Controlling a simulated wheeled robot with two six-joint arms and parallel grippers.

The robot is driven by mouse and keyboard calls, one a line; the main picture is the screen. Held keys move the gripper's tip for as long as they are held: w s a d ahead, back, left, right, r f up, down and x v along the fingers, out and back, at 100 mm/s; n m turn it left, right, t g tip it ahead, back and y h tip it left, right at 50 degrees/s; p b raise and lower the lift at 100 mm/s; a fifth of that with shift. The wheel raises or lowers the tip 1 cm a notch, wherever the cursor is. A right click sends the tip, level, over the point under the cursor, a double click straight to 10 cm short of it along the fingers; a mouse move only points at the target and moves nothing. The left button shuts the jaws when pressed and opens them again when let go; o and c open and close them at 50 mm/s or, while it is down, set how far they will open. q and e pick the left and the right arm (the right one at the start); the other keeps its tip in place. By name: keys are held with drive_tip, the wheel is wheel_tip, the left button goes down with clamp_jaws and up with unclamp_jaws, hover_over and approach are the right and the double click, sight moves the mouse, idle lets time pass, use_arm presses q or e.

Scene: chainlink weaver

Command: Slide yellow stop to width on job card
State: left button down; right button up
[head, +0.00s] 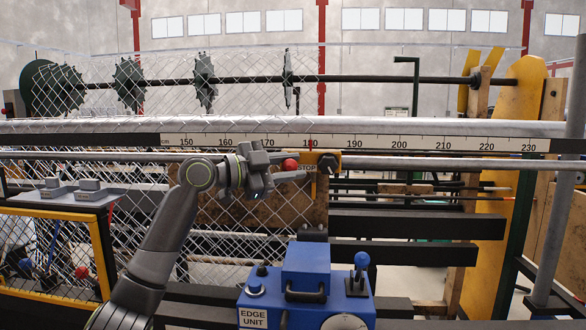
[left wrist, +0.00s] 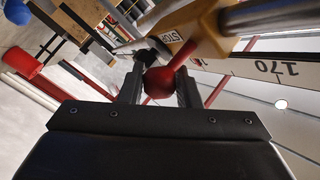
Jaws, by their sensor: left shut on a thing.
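The yellow stop (head: 327,157), labelled STOP, sits on the rail under the centimetre scale (head: 400,142), with a thin red line near the 180 mark. A red ball knob (head: 290,165) sticks out at its left side. My left gripper (head: 274,172) is at this knob. In the left wrist view my left gripper (left wrist: 160,90) is shut on the red knob (left wrist: 159,83), one finger on each side, and the yellow stop (left wrist: 200,38) is just beyond it. My right gripper is not in view. I cannot make out a job card.
A blue edge unit (head: 306,268) with a lever stands in front, below the stop. Chain-link mesh (head: 150,90) hangs behind and left of my left arm. The rail (head: 450,163) right of the stop looks clear. A yellow end plate (head: 525,90) stands far right.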

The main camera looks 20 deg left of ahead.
use_arm(q)
drive_tip(key=shift+f, duration=0.35)
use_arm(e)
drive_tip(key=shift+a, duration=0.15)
use_arm(q)
drive_tip(key=c, duration=1.1)
unclamp_jaws()
drive_tip(key=shift+c, duration=0.2)
drive_tip(key=shift+a+r, duration=0.1)
drive_tip(key=shift+a, duration=0.05)
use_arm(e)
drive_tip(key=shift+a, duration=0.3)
use_arm(q)
drive_tip(key=shift+w, duration=0.1)
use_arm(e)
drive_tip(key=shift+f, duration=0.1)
use_arm(q)
drive_tip(key=shift+s+a, duration=0.25)
drive_tip(key=shift+s, duration=0.15)
drive_tip(key=b+v, duration=0.8)
drive_tip(key=v, duration=0.8)
drive_tip(key=shift+s+a, duration=0.2)
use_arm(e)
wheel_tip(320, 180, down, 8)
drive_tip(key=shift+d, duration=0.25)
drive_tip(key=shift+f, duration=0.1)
